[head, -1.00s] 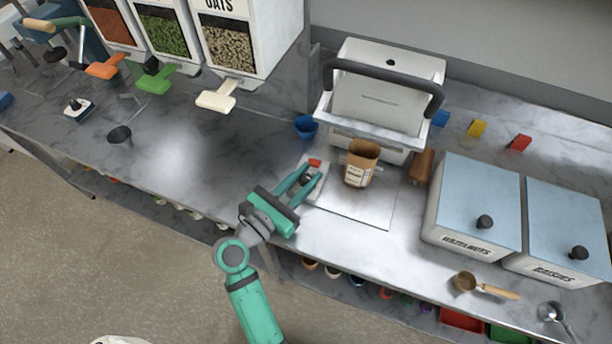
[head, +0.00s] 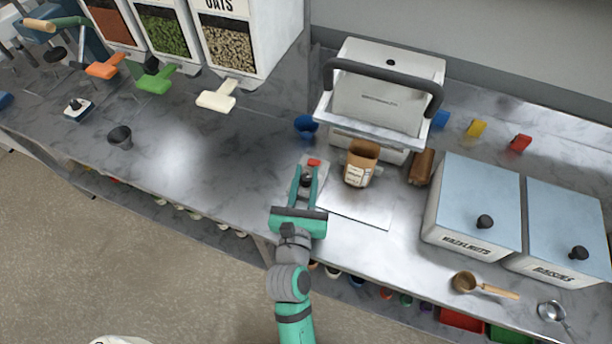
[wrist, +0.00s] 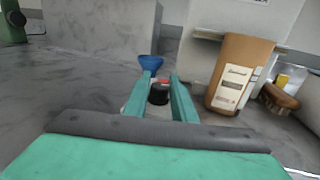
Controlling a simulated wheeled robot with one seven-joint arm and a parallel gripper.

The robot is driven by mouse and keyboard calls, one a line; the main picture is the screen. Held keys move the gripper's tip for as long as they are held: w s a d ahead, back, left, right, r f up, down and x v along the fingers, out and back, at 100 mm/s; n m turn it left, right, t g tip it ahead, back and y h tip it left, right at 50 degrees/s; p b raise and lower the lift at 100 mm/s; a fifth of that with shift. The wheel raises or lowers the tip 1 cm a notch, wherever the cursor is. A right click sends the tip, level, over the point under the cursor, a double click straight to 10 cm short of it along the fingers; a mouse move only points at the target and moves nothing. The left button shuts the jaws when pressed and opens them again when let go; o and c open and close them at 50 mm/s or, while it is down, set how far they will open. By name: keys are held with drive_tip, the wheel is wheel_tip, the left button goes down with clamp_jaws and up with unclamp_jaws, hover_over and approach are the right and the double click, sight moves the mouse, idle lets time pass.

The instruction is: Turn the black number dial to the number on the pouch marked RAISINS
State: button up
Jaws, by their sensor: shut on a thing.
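The black number dial (head: 306,180) sits on a small pale panel with a red piece (head: 314,162) at its far end, on the counter left of the sealer-like white machine. My gripper (head: 305,178) is shut on the dial, with one finger on each side. The dial also shows between the fingertips in the wrist view (wrist: 159,93). A brown kraft pouch (head: 360,165) stands open and upright in front of the machine. Its white label shows in the wrist view (wrist: 232,85), but its print is too small to read. Any numbers around the dial cannot be read.
The white machine (head: 385,95) with a dark handle stands behind the pouch. A blue cup (head: 306,126) is just beyond the dial. Hazelnuts and raisins bins (head: 560,220) stand at right. The counter left of the dial is mostly clear.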

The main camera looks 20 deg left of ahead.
drive_tip(key=shift+n+y, duration=0.7)
drive_tip(key=shift+y, duration=0.4)
drive_tip(key=o, duration=1.1)
drive_tip(key=shift+c, duration=0.2)
